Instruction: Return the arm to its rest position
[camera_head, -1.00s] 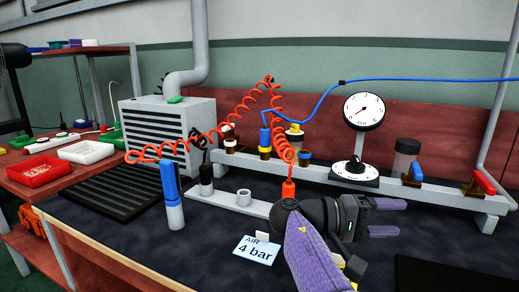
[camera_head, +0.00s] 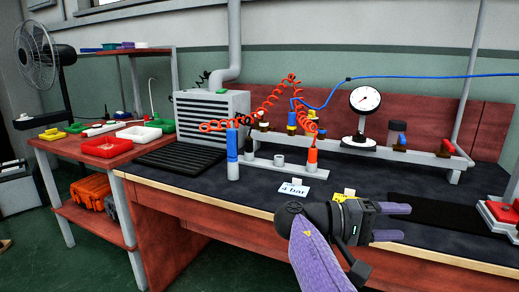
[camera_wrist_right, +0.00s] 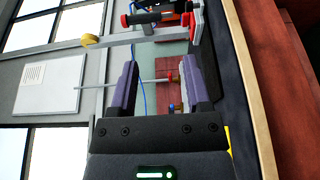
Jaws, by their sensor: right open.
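My right gripper (camera_head: 401,222) is in the lower right of the head view, its two purple fingers apart and pointing right. It appears in front of the bench's front edge (camera_head: 250,205). The right wrist view shows the purple fingers (camera_wrist_right: 160,88) spread with nothing held between them. My purple right arm link runs down to the bottom of the head view. My left gripper is in neither current view.
The bench carries a blue-and-white cylinder (camera_head: 232,155), a pressure gauge (camera_head: 365,99), a "4 bar" card (camera_head: 294,190) and a coiled orange hose (camera_head: 263,107). A side table with a red tray (camera_head: 105,147) and a fan (camera_head: 37,55) stand left. Floor (camera_head: 60,240) shows lower left.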

